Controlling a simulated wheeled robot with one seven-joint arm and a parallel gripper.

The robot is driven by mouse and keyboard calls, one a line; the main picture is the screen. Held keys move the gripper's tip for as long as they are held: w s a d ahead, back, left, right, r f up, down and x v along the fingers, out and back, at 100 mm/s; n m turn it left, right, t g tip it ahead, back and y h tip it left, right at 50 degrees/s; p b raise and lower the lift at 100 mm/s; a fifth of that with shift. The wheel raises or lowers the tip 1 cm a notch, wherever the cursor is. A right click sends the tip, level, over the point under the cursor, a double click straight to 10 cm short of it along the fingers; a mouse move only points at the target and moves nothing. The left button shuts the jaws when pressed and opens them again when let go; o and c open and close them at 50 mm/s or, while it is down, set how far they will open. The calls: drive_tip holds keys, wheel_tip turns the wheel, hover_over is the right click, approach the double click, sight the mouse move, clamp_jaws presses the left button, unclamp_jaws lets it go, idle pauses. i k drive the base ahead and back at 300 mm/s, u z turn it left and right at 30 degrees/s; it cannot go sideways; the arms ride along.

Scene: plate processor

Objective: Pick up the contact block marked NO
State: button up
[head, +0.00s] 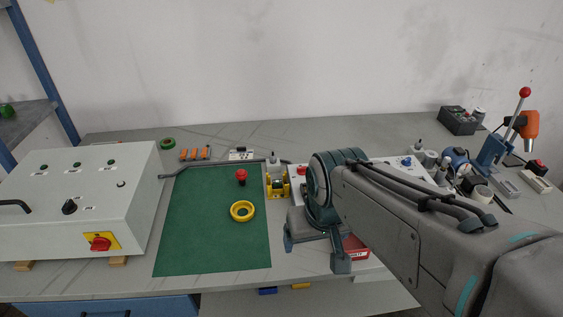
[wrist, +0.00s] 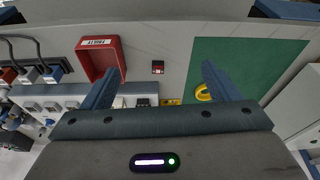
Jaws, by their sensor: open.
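A small dark block with a reddish face (wrist: 157,67) lies alone on the grey bench in the wrist view. It may be the contact block marked NO, but I cannot read its marking. In the head view I cannot make it out; my arm and gripper cover that part of the bench. My gripper (head: 315,252) is open and points down over the bench just right of the green mat. In the wrist view my gripper (wrist: 163,78) has its fingers wide apart with nothing held between them; the small block shows in the gap between them.
A red open bin (wrist: 119,62) with a label stands beside the left finger in the wrist view. The green mat (head: 200,235) carries a yellow ring (head: 242,211) and a red button (head: 241,176). A white control box (head: 75,200) stands at left.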

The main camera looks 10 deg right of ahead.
sight(277, 184)
drive_tip(key=z, duration=0.4)
drive_tip(key=k, duration=0.5)
drive_tip(key=z, duration=0.75)
drive_tip(key=i, duration=0.85)
drive_tip(key=u, duration=0.5)
